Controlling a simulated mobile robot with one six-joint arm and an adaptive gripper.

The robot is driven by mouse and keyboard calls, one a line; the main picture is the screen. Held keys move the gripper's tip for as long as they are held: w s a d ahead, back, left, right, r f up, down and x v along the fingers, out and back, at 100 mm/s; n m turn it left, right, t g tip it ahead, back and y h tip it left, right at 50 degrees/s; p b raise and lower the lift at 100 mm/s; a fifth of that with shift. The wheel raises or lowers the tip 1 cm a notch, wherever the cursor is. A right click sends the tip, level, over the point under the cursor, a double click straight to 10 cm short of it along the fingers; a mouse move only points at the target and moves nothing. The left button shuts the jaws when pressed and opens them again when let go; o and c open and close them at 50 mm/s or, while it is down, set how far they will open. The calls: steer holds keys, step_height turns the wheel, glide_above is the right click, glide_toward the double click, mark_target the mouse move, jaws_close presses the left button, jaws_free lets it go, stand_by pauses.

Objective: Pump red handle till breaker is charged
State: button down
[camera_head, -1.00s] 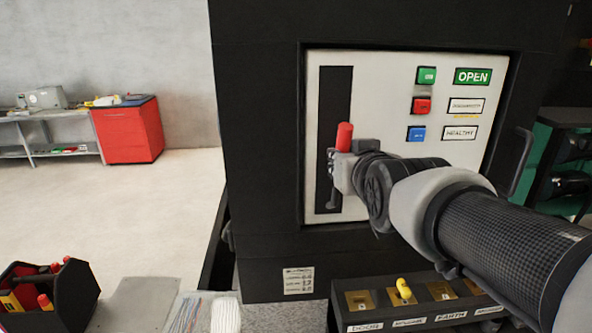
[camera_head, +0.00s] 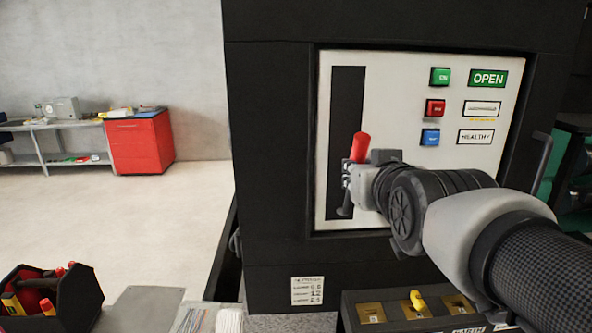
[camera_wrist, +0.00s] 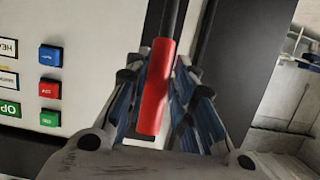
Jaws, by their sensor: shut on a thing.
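The red handle (camera_head: 360,147) stands at the lower part of the black vertical slot (camera_head: 346,110) in the white breaker panel (camera_head: 400,85). A green sign (camera_head: 488,79) reads OPEN and a white label (camera_head: 476,137) reads HEALTHY. The label between them is too blurred to read.
Green (camera_head: 440,76), red (camera_head: 435,108) and blue (camera_head: 430,137) buttons sit close above my arm. A dark box with a yellow key (camera_head: 417,299) juts out below. A toolbox (camera_head: 48,296) stands at lower left. Floor at left is mostly clear.

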steer(key=s+f+b, duration=0.6)
steer(key=s+f, duration=0.1)
steer(key=f, duration=0.1)
steer(key=shift+s, duration=0.35)
steer(key=s+f, duration=0.5)
steer(key=s, duration=0.5)
steer(key=shift+f, duration=0.2)
steer(key=c, duration=2.4)
jaws_free()
steer(key=c, duration=1.2)
jaws_free()
